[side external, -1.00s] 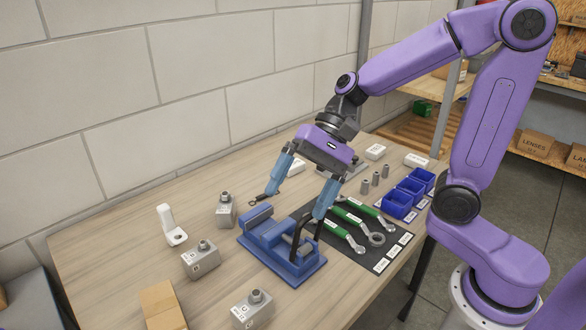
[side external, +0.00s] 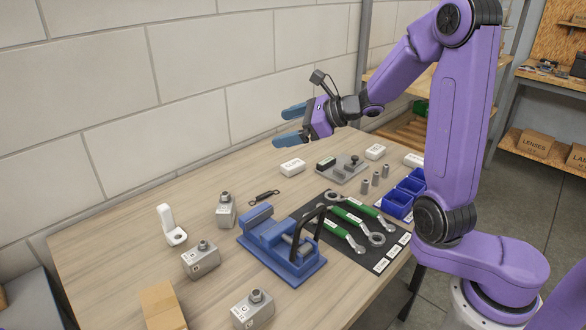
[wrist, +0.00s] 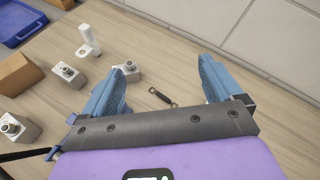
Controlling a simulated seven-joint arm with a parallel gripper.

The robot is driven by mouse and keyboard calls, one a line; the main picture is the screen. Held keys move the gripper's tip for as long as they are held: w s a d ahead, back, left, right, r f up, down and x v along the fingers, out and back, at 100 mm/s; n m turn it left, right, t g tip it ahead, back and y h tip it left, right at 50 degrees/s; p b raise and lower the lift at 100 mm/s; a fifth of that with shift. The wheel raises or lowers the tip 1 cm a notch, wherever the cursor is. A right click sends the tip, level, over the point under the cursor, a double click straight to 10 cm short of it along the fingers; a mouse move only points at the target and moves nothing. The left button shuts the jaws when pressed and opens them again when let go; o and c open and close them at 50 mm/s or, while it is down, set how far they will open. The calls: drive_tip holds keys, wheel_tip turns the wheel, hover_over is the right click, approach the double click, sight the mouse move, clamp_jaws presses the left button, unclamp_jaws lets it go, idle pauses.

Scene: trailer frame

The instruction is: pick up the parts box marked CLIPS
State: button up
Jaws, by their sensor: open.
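A small white box (side external: 292,167) lies on the table near the wall; its dark lettering is small but seems to read CLIPS. Two similar white boxes, one at the back (side external: 375,152) and one at the right (side external: 414,160), have lettering I cannot read. My gripper (side external: 288,124) is open and empty, raised above the table, with its blue fingers pointing left. In the side view it appears above the first white box, apart from it. In the wrist view the open fingers (wrist: 160,72) show no white box between them.
A dark spring (side external: 265,197) lies on the table, beyond the fingers in the wrist view. A blue vise (side external: 285,245) with a black handle stands mid-table, beside green-handled wrenches (side external: 350,215) on a dark mat. A grey fixture (side external: 342,170) stands right of the first white box.

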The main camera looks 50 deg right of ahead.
sight(293, 163)
drive_tip(key=s+d+f+m+t+h, duration=0.25)
drive_tip(key=d+m+h, duration=0.45)
drive_tip(key=d+m, duration=0.5)
drive_tip(key=f, duration=0.4)
drive_tip(key=d+f+n, duration=0.1)
drive_tip(key=f, duration=0.4)
drive_tip(key=f+n, duration=0.1)
drive_tip(key=f, duration=0.3)
drive_tip(key=shift+s+d+f+g, duration=0.2)
drive_tip(key=shift+d+g, duration=0.15)
drive_tip(key=shift+w+f, duration=0.1)
drive_tip(key=shift+f, duration=0.1)
drive_tip(key=x, duration=1.7)
drive_tip(key=shift+w, duration=0.1)
drive_tip(key=c, duration=0.7)
